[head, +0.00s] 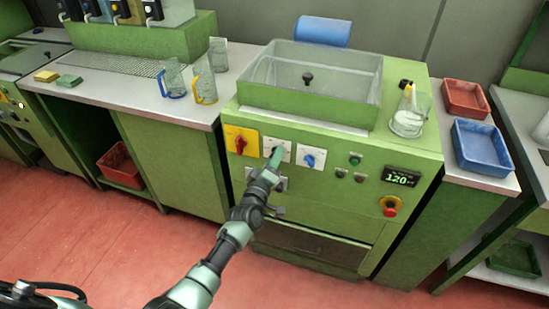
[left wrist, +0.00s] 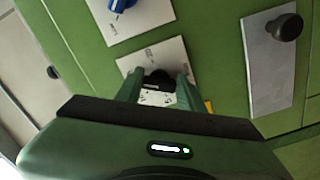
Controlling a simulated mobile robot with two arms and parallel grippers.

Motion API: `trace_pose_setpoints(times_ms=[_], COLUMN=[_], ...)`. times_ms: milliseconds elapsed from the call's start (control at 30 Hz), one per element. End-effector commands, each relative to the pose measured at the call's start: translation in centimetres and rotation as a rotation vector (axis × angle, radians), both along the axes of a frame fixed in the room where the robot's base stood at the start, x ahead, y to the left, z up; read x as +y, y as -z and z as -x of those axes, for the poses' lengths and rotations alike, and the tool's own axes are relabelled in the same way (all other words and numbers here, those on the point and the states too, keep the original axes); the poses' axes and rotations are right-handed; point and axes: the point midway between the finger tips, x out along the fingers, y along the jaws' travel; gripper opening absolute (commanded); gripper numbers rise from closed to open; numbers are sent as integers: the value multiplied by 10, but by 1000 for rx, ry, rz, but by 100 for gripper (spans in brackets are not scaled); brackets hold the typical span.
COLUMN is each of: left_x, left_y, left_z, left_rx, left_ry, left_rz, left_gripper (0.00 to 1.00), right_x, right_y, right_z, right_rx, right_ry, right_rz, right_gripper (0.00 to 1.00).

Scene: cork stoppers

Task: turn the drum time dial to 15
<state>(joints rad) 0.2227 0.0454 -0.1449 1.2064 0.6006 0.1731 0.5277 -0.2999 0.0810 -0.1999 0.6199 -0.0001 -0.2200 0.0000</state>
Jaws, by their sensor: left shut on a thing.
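The green drum machine has a white dial plate (head: 287,146) in the middle of its front, with a dark knob (left wrist: 158,77) on it. My left gripper (head: 276,160) reaches up to this plate from below, and its fingers are shut on the dark knob. In the left wrist view the gripper (left wrist: 158,92) has one finger on each side of the knob. The plate (left wrist: 150,58) carries small print that I cannot read. The knob's pointer and setting are hidden by the fingers. My right gripper is not in view.
A red switch (head: 240,142) on a yellow plate is left of the dial; a blue knob (head: 309,161) is right of it. A display (head: 401,176) reads 120. A red stop button (head: 390,210) is below it. A grey plate with a knob (left wrist: 285,27) is nearby.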

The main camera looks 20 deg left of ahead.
Motion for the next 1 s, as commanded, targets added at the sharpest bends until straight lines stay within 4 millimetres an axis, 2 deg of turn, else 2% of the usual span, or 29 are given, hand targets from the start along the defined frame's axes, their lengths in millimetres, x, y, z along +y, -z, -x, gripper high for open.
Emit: trace_pose_setpoints(times_ms=[67, 100, 167, 200, 567, 1000], left_x=[-1, -1, -1, -1, 0, 2], left_y=[2, 2, 2, 2, 1, 2], left_z=[1, 1, 1, 1, 5, 70], left_rx=[4, 5, 4, 4, 3, 3], left_ry=[1, 2, 1, 1, 1, 1], left_rz=[1, 1, 2, 2, 3, 3], left_gripper=[0, 41, 58, 60, 60, 60], right_x=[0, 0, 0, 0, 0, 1], right_y=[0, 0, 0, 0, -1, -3], right_z=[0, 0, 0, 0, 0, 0], right_rx=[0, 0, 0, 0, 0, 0], right_ry=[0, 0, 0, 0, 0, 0], right_rz=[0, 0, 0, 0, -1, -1], right_gripper=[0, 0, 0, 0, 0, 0])
